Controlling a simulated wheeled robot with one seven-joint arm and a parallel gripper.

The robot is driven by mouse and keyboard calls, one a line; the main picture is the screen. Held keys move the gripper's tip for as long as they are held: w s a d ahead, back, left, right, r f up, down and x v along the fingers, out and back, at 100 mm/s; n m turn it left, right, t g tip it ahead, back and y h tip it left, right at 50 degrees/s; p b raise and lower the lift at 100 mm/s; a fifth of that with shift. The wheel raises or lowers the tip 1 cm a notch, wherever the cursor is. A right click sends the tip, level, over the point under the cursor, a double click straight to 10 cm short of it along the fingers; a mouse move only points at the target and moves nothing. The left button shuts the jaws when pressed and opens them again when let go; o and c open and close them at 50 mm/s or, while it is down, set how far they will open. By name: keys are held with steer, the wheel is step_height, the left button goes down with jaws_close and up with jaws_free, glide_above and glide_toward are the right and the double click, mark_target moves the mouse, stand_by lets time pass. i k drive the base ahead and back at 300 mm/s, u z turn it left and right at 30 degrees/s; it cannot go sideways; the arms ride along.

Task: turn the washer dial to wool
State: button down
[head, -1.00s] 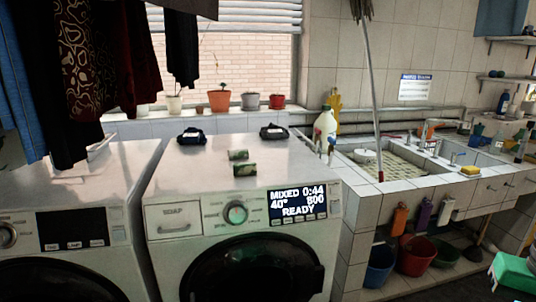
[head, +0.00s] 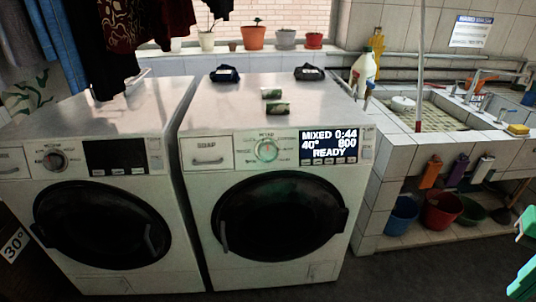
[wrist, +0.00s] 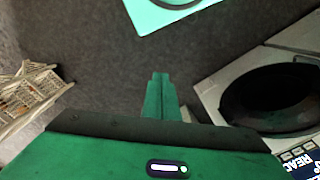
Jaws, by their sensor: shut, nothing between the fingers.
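The right-hand white washer (head: 282,200) faces me with its round dark door closed. Its dial (head: 266,149) sits between the soap drawer (head: 207,154) and the lit display (head: 329,146). The display reads MIXED 0:44, 40°, 800, READY. The labels around the dial are too small to read. In the wrist view the washer (wrist: 215,90) is at the right, its display (wrist: 301,160) cut off by the edge. My green gripper (wrist: 160,76) is shut and empty, pointing over the dark floor, apart from the washer and dial.
A second washer (head: 105,195) stands close on the left. Small packets (head: 275,108) lie on the right washer's top. A tiled sink (head: 440,115) with buckets (head: 440,210) below is at right. A wicker basket (wrist: 30,98) is left in the wrist view. Dark floor lies in front.

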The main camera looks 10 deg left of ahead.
mark_target(267, 151)
steer(key=u, duration=2.55)
steer(key=k, duration=1.35)
steer(key=z, duration=0.55)
steer(key=i, duration=1)
steer(key=u, duration=0.05)
